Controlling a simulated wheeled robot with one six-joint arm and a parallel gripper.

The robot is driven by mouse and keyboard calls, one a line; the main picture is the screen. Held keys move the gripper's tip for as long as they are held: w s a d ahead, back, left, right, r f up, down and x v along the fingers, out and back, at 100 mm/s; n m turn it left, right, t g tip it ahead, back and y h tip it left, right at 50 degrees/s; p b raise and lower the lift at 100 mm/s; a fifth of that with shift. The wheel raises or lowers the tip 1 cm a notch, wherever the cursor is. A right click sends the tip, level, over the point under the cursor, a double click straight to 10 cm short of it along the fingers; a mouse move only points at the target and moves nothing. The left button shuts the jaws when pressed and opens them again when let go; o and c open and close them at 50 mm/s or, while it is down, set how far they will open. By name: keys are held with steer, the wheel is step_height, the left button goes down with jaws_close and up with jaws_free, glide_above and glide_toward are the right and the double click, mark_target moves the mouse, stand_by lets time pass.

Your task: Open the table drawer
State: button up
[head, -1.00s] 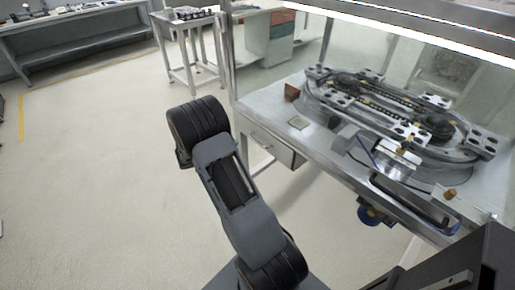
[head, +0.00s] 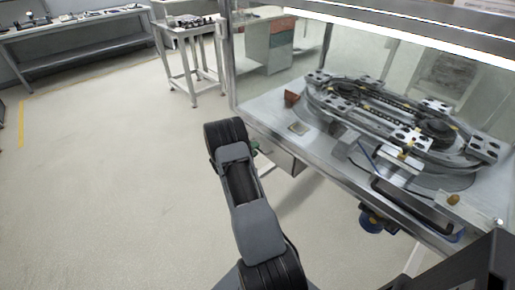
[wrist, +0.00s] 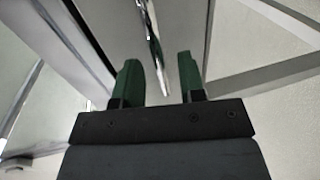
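The table drawer (head: 281,157) is a grey metal box under the left end of the glass-enclosed table (head: 262,112). It looks shut, though my arm hides part of its front. In the wrist view, a shiny metal handle bar (wrist: 154,42) runs between the two green fingers of my gripper (wrist: 158,60). The fingers are apart, one on each side of the bar, and I see no clear contact. In the head view, only a bit of green finger (head: 254,147) shows beside the drawer, behind my wrist.
A ring track (head: 385,112) with several carriages sits on the table top behind glass. A blue part (head: 372,220) hangs under the table. A small side table (head: 190,62) and a workbench (head: 80,35) stand at the back. The floor on the left is clear.

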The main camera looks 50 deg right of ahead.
steer(key=shift+x, duration=1.1)
jaws_close()
